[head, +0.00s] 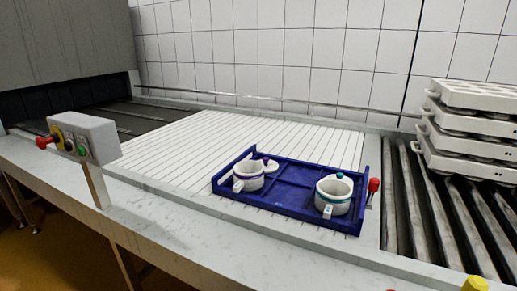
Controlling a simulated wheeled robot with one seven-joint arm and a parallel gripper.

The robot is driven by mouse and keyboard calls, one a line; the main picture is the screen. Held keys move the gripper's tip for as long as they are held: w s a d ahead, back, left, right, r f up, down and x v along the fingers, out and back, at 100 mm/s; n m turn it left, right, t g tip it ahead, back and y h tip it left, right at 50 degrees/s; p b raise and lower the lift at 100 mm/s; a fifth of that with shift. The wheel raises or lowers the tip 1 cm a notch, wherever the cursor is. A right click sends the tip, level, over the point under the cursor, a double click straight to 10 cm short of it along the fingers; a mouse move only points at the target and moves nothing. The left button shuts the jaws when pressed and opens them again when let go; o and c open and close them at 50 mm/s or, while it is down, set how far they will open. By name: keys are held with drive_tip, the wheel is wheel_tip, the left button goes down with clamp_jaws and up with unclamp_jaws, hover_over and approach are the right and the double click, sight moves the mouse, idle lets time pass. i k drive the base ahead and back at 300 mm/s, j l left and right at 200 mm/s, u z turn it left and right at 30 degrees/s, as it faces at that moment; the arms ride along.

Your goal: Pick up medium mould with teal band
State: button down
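A white round mould with a teal band (333,198) stands upright in the right part of a blue tray (290,210). A teal knob (340,176) shows at its top, and a small pale tab with a teal mark sticks out at its front. A second white mould with a purple band (248,178) stands in the left part of the tray. A small white piece with a purple knob (271,166) lies behind it, partly hidden. Only these two moulds show, so their size class is hard to tell. My gripper is not in view.
The tray rests on a white slatted conveyor (200,145), with a red knob (374,185) at its right end. White crates (475,120) are stacked on rollers (440,215) at right. A control box (85,137) stands at left. The slats left of the tray are clear.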

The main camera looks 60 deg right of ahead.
sight(331, 201)
drive_tip(key=z, duration=1.8)
